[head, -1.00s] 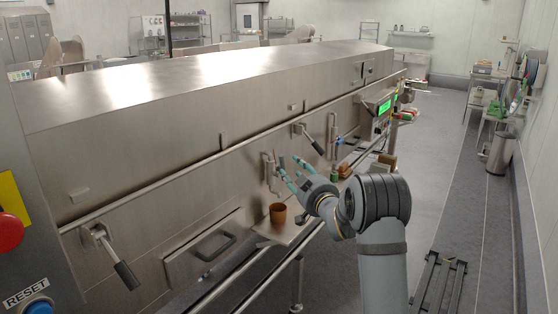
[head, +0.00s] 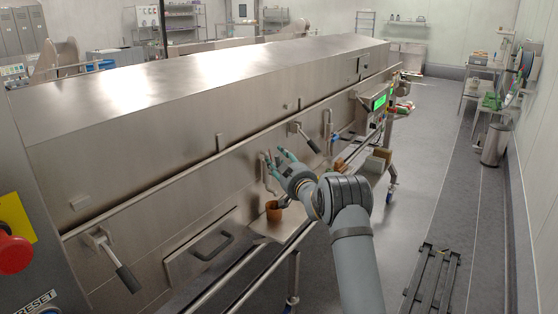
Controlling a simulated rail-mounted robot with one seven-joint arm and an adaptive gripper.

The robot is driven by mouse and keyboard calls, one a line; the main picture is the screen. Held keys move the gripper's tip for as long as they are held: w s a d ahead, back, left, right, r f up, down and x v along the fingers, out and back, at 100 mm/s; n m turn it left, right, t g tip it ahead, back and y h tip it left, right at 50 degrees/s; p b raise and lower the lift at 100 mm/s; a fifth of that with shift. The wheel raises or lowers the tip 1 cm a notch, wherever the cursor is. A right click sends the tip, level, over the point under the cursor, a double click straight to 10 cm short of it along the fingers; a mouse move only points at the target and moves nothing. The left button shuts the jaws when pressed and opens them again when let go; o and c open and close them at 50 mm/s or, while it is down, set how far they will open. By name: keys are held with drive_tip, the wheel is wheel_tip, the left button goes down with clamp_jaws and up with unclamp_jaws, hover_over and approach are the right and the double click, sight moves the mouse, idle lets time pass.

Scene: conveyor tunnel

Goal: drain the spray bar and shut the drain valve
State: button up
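My gripper (head: 278,157) has teal fingertips. They are spread apart with nothing visible between them, in front of the steel tunnel's side panel. They are close to an upright metal valve fitting (head: 266,172) on that panel; I cannot tell whether they touch it. Part of the fitting is hidden behind the fingers. A brown-orange cup (head: 273,211) stands on a small shelf (head: 262,228) below it. Another upright fitting with a blue part (head: 329,130) is farther along the panel. The spray bar is not clearly seen, and I cannot tell the drain valve's setting.
Black-handled levers stick out of the panel at the near left (head: 122,272) and farther right (head: 307,140). A rail (head: 265,262) runs along the tunnel's front. A red button (head: 14,254) is at the left edge. The floor on the right has a black slatted stand (head: 433,283).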

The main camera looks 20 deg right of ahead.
drive_tip(key=shift+c, duration=1.2)
clamp_jaws()
